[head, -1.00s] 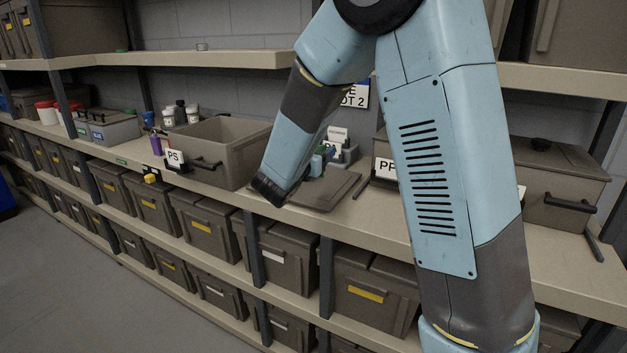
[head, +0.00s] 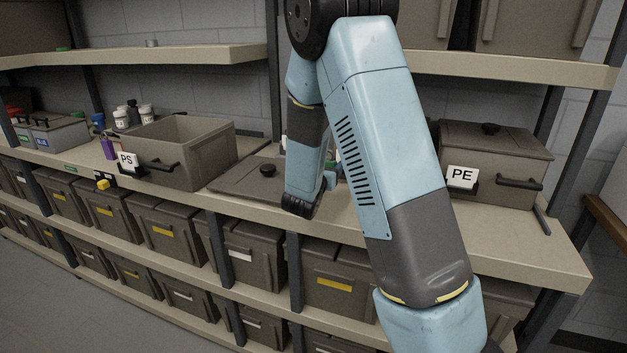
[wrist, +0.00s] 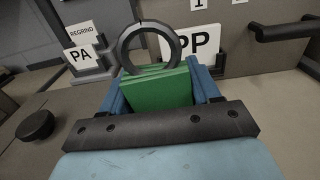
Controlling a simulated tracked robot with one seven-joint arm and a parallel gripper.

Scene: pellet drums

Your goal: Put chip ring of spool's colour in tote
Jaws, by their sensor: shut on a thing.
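My gripper (wrist: 160,95) is shut on a ring of green chips (wrist: 158,88), a dark metal ring through a stack of flat green plates. The chips are held upright between the blue fingers in the wrist view. Behind them is a grey-brown tote labelled PP (wrist: 236,45); the ring overlaps its label in the picture. In the head view my arm hides most of the gripper and the PP tote. An open tote labelled PS (head: 195,165) stands left of my arm, and a lidded tote labelled PE (head: 500,160) stands to the right. I cannot make out a spool.
A flat lid with a knob (head: 240,180) lies on the shelf between the PS tote and my arm. A REGRIND PA card (wrist: 85,58) stands left of the held chips. Small bottles (head: 128,116) stand left of the PS tote. Closed bins (head: 165,228) fill the lower shelves.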

